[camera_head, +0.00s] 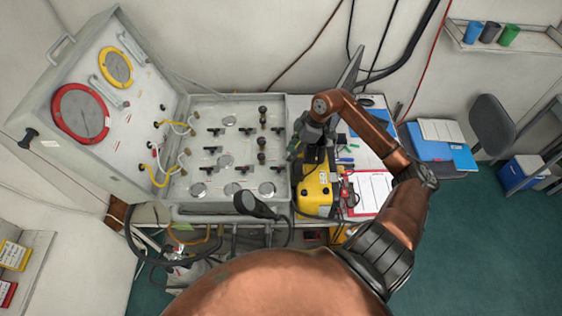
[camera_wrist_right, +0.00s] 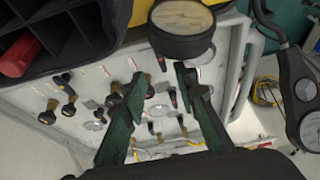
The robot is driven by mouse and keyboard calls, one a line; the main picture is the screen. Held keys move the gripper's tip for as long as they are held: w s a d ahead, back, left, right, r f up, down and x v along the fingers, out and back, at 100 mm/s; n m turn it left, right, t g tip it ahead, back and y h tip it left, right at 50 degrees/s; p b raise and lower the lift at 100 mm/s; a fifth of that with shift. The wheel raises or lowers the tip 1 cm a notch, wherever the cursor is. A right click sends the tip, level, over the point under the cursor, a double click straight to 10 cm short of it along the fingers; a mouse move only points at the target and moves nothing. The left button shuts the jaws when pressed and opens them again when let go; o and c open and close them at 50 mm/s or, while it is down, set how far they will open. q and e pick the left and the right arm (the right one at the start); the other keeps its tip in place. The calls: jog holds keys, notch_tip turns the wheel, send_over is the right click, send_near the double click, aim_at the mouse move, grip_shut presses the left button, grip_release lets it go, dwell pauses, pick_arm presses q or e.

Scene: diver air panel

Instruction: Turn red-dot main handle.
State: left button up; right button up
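The valve panel (camera_head: 205,130) is a light grey board in an open case, with several black T-shaped handles, round dials and dark brass-toned knobs. I cannot make out a red dot, so I cannot tell which handle is the red-dot main handle. My right gripper (camera_head: 296,146) is at the panel's right edge, in from the right. In the right wrist view the gripper (camera_wrist_right: 160,75) has its green fingers spread apart. Black handles (camera_wrist_right: 172,98) show beyond and between them, with nothing held. My left gripper is not in view.
The raised lid (camera_head: 130,105) carries a red-ringed gauge (camera_head: 81,113) and a yellow-ringed gauge (camera_head: 115,67). A yellow case (camera_head: 316,191) stands right of the panel, close below my right gripper. A dark round-headed item (camera_head: 253,205) sticks up at the panel's front edge.

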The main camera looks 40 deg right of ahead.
aim_at(280, 167)
jog(key=p+x, duration=0.2)
jog(key=x, duration=0.7)
jog(key=shift+w+f, duration=0.15)
grip_shut()
